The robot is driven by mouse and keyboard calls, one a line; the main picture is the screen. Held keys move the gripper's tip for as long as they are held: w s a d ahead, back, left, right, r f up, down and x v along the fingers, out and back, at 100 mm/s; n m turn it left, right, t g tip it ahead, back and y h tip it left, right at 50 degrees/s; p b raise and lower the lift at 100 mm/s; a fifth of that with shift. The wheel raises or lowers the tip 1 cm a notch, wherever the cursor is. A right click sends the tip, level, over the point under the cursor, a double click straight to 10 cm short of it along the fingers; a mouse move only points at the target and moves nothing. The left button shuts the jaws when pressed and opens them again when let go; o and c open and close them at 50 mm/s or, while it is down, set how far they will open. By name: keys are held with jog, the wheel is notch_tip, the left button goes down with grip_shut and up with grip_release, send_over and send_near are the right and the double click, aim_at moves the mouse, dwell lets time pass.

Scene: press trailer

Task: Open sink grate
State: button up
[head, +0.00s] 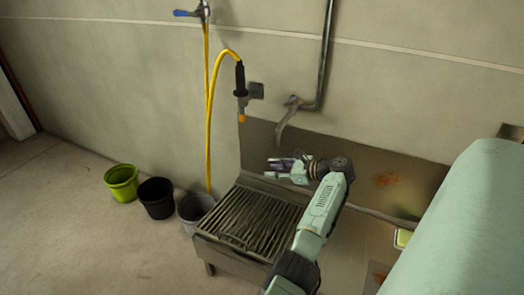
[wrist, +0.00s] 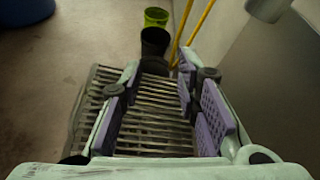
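The sink grate (head: 250,222) is a dark slatted metal grid lying flat over the sink basin, in the closed position. It also shows in the wrist view (wrist: 157,120), below and between the fingers. My gripper (head: 278,166) is over the back part of the grate, near the backsplash. In the wrist view my gripper (wrist: 160,100) has its two purple-padded fingers spread wide apart with nothing between them. I cannot tell the exact height of the fingers above the slats.
A tap (head: 287,115) hangs from the wall above the sink, close to my gripper. A yellow hose (head: 208,110) runs down the wall. Green (head: 121,183), black (head: 156,197) and grey (head: 195,209) buckets stand left of the sink. The floor at left is clear.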

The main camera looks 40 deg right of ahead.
jog(key=shift+v, duration=1.1)
